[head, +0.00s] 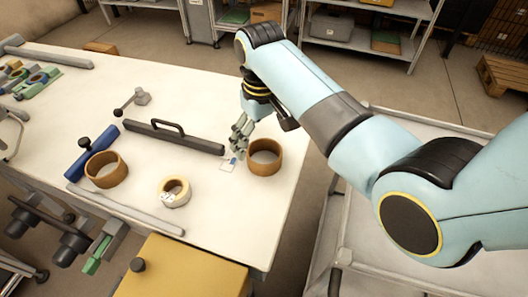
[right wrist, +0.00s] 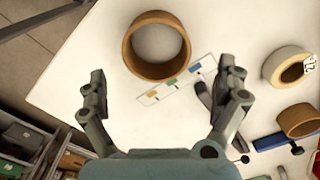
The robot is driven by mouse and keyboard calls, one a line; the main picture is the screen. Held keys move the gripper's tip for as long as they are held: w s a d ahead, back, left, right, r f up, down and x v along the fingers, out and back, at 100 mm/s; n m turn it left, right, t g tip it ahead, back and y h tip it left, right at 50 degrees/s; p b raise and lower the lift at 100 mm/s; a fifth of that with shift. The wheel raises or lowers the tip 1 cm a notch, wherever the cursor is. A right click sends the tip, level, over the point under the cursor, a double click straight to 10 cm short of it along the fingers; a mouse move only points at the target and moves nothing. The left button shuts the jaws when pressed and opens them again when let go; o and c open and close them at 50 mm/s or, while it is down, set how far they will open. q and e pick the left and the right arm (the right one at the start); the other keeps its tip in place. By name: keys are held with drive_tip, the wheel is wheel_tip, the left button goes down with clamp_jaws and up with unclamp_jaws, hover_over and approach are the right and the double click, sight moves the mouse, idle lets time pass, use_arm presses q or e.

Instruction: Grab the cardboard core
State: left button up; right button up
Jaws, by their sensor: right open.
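Two brown cardboard-like rings are on the white table. One ring (head: 279,160) is near the table's right edge; it shows large at the top of the right wrist view (right wrist: 183,58). The other ring (head: 106,180) stands farther left, and also shows at the right of the wrist view (right wrist: 298,123). A cream tape roll (head: 176,199) with a printed label lies between them. My right gripper (head: 237,142) is open and empty, just left of the right-hand ring in the head view. In the wrist view its fingertips (right wrist: 165,85) point toward that ring, apart from it.
A long dark bar with a handle (head: 174,137) lies behind the rings. A blue bar (head: 90,153) lies beside the left ring. A card with coloured marks (right wrist: 175,83) lies by the right-hand ring. A yellow box (head: 180,270) is at the front.

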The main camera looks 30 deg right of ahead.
sight(263, 161)
drive_tip(key=shift+f, duration=0.85)
drive_tip(key=f, duration=0.4)
drive_tip(key=shift+d+f, duration=0.2)
drive_tip(key=shift+f, duration=0.25)
drive_tip(key=c, duration=0.4)
use_arm(q)
drive_tip(key=shift+w+d+f, duration=0.15)
drive_tip(key=shift+w+f, duration=0.15)
drive_tip(key=shift+w, duration=0.1)
use_arm(e)
drive_tip(key=c, duration=0.6)
